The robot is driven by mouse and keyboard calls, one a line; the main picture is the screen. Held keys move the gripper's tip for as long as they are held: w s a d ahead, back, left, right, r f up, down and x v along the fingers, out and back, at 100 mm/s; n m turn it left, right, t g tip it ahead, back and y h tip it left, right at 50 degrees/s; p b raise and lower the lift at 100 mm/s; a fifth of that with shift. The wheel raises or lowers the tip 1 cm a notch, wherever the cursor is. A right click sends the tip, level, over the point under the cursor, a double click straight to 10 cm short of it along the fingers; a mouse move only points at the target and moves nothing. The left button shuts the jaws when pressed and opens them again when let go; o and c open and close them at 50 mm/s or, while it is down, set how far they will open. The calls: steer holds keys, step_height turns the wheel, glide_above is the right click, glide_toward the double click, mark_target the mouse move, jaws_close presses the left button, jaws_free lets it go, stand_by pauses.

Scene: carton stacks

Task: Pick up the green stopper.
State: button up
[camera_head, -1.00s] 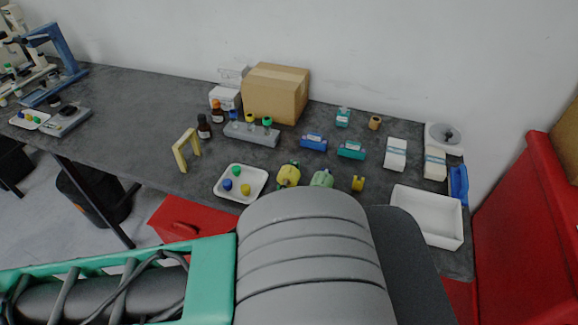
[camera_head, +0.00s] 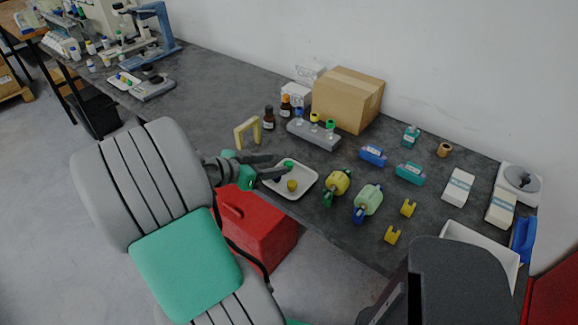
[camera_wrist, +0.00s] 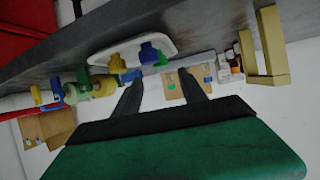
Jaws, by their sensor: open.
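A green stopper (camera_head: 288,165) sits at the far side of a white tray (camera_head: 303,188) near the table's front edge. A yellow stopper (camera_head: 292,185) is in the same tray, with a blue stopper (camera_head: 276,179) partly hidden at my lower finger. My gripper (camera_head: 277,165) is open and empty at the tray's left edge, its fingers pointing toward the green stopper. In the wrist view, the green stopper (camera_wrist: 162,60) appears between and just beyond the fingertips, beside the blue stopper (camera_wrist: 148,53). I cannot tell the height of the fingers over the tray.
A yellow arch (camera_head: 247,132) stands left of the tray, behind my gripper. A grey rack (camera_head: 313,135) with capped items and a carton (camera_head: 348,99) stand behind. Yellow-green (camera_head: 338,182) and pale green (camera_head: 369,199) bodies stand to the right. A red case (camera_head: 255,225) is below the table edge.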

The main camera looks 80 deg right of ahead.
mark_target(288, 163)
steer(key=x, duration=0.3)
steer(key=p+x, duration=0.1)
steer(key=x, duration=0.1)
steer(key=shift+d+f, duration=0.25)
steer(key=shift+f, duration=0.2)
jaws_close()
